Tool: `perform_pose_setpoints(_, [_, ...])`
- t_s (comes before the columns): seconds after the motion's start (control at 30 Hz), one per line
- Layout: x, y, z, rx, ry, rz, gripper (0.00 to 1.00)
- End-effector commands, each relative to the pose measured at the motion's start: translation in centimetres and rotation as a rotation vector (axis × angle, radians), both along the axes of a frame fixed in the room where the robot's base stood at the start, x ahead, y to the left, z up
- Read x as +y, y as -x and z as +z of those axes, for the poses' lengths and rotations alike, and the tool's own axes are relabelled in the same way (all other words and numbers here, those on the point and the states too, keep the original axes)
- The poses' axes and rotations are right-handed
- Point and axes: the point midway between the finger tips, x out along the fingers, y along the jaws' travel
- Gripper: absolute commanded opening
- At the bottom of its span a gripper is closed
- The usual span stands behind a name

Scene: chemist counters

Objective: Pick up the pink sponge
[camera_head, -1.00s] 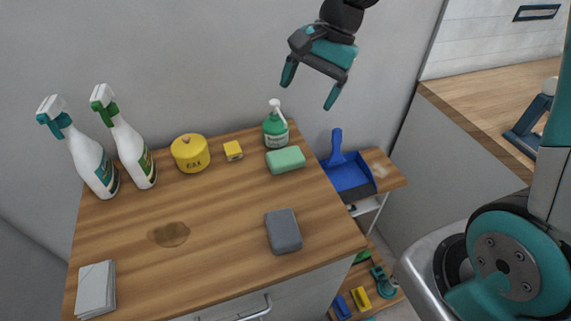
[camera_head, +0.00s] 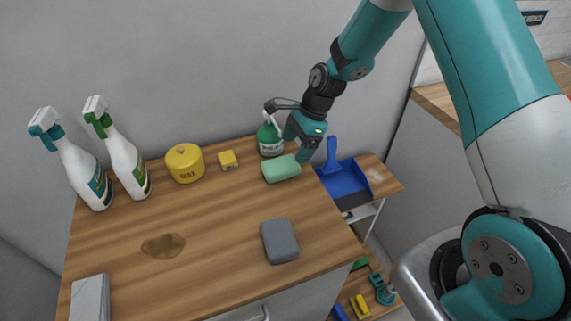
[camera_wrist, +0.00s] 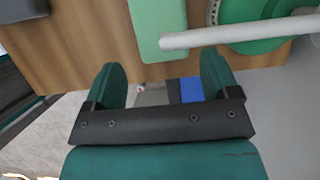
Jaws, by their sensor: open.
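I see no pink sponge in either view. A green sponge (camera_head: 281,168) lies at the back right of the wooden counter, and it also shows at the top of the wrist view (camera_wrist: 158,22). A grey sponge-like block (camera_head: 279,241) lies nearer the front right. My gripper (camera_head: 303,147) is beside the green sponge, near the counter's right edge. In the wrist view its two teal fingers (camera_wrist: 163,82) are apart with nothing held between them. In the head view, the gripper partly hides the green pump bottle (camera_head: 269,143).
Two spray bottles (camera_head: 87,170) (camera_head: 128,162), a yellow wax tin (camera_head: 185,163) and a small yellow block (camera_head: 228,160) stand along the back. A white block (camera_head: 90,298) is front left, with a brown stain (camera_head: 163,246) nearby. A blue dustpan (camera_head: 343,180) lies right of the counter. The counter's middle is clear.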

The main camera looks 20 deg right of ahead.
Motion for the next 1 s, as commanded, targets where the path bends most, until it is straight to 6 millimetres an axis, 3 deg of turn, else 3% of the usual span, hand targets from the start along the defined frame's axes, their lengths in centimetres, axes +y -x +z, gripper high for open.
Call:
perform_pose_setpoints(0.23, [0.8, 0.0, -1.6, 0.003, 0.001, 0.001, 0.81])
perform_pose_setpoints(0.5, [2.2, -0.2, -5.0, 0.001, 0.000, 0.000, 0.81])
perform_pose_setpoints(0.8, [2.3, -0.2, -5.6, -0.001, 0.000, 0.000, 0.81])
perform_pose_setpoints(0.93, [2.3, -0.2, -5.6, -0.001, 0.001, 0.000, 0.51])
perform_pose_setpoints(1.0, [2.3, -0.2, -5.6, -0.001, 0.000, 0.000, 0.45])
